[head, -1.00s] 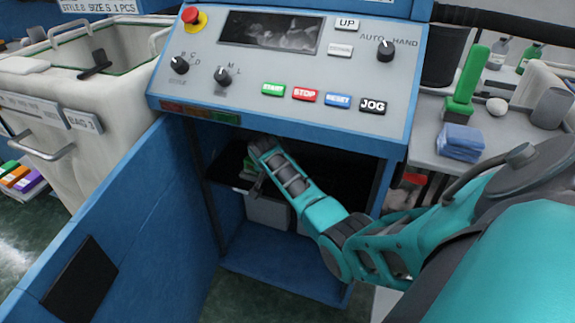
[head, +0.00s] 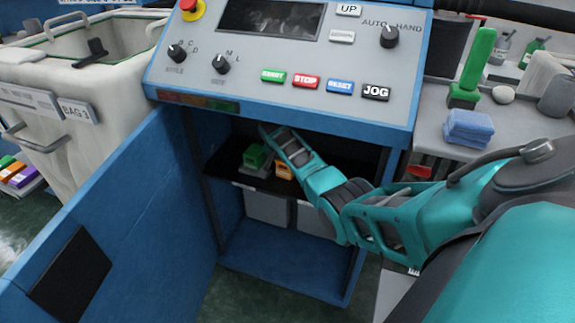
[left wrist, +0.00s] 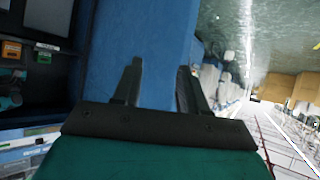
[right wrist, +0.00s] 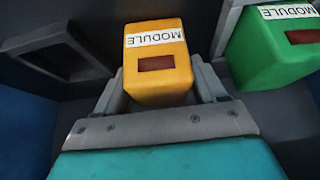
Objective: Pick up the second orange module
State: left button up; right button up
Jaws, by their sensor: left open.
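An orange module (right wrist: 160,62) with a white MODULE label and a dark red window stands between the fingers of my right gripper (right wrist: 163,88) in the right wrist view. The fingers flank it closely; I cannot tell whether they press on it. The orange module also shows on the cabinet shelf in the head view (head: 284,171) and small in the left wrist view (left wrist: 12,50). In the head view my right arm reaches into the cabinet, and its fingers are hidden. My left gripper (left wrist: 160,65) is open and empty, beside a blue panel in the left wrist view.
A green module (right wrist: 275,45) stands right of the orange one; a dark hollow holder (right wrist: 60,58) is at left. The dark shelf (head: 222,164) lies under the control panel (head: 285,50). The blue cabinet door (head: 130,200) stands open at left.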

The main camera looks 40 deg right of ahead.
jog(key=c, duration=0.8)
jog(key=shift+c, duration=0.2)
